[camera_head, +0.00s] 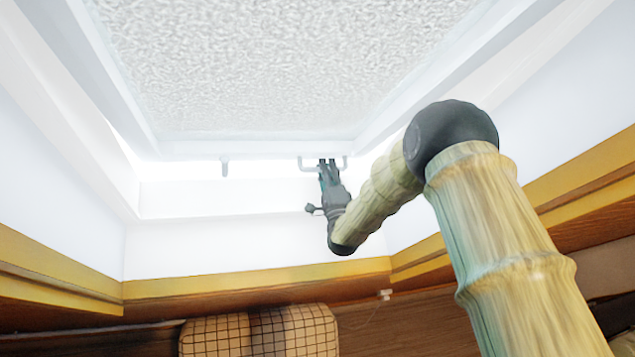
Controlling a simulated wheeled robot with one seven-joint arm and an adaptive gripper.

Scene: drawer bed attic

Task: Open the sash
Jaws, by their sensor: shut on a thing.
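The sash (260,65) is a large white-framed pane of frosted, textured glass in the upper middle of the head view. Its lower rail is tilted away from the white window frame (190,200), with a bright gap showing there. A small white handle (302,163) sits on the lower rail, right of centre. My gripper (328,165) reaches up to this handle from below and is shut on it. The fingertips overlap the handle's bar, so the exact contact is partly hidden.
A small grey catch (225,167) hangs from the lower rail, left of the handle. Yellow wooden trim (255,281) runs around the window recess. A checked cushion (260,332) lies below at the bottom. The white recess left of my arm is clear.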

